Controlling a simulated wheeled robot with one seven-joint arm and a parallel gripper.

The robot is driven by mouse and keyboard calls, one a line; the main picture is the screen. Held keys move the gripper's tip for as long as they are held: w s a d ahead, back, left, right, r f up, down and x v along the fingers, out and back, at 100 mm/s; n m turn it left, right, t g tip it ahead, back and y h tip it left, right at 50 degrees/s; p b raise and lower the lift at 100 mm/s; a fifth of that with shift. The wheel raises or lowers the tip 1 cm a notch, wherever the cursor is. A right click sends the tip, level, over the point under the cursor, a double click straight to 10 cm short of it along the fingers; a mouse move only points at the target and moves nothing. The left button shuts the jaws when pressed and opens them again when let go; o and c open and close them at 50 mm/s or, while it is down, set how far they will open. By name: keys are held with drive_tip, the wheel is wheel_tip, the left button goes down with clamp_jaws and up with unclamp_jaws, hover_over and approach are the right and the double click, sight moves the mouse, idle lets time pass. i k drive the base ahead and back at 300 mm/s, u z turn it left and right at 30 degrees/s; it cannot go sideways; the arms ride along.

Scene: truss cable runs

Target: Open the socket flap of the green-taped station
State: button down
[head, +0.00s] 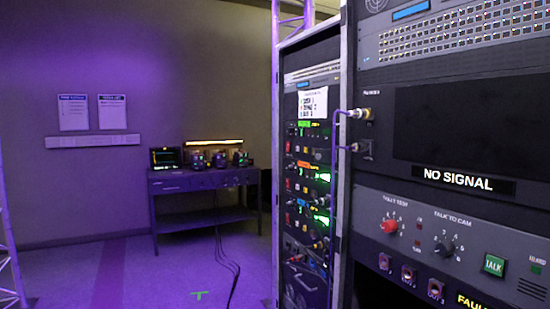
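My gripper is not in view. In the head view, a tall equipment rack (340,60) holds several small stacked units with coloured strips. One unit carries a green strip (304,124), and below it another carries an orange strip (304,164). I cannot tell whether the green strip is the station's tape. A small green T-shaped tape mark (199,294) lies on the floor in front of the desk. No socket flap can be made out, so I cannot tell whether one is open or shut.
A near console (460,215) with a NO SIGNAL screen, knobs and a TALK button fills the right side. A dark desk (205,181) with instruments stands against the back wall. Black cables (222,250) hang to the floor. Truss (8,255) stands far left. The left-middle floor is clear.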

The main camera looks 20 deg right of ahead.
sight(321, 156)
drive_tip(key=u, duration=0.3)
drive_tip(key=i, duration=1.75)
drive_tip(key=z, duration=0.7)
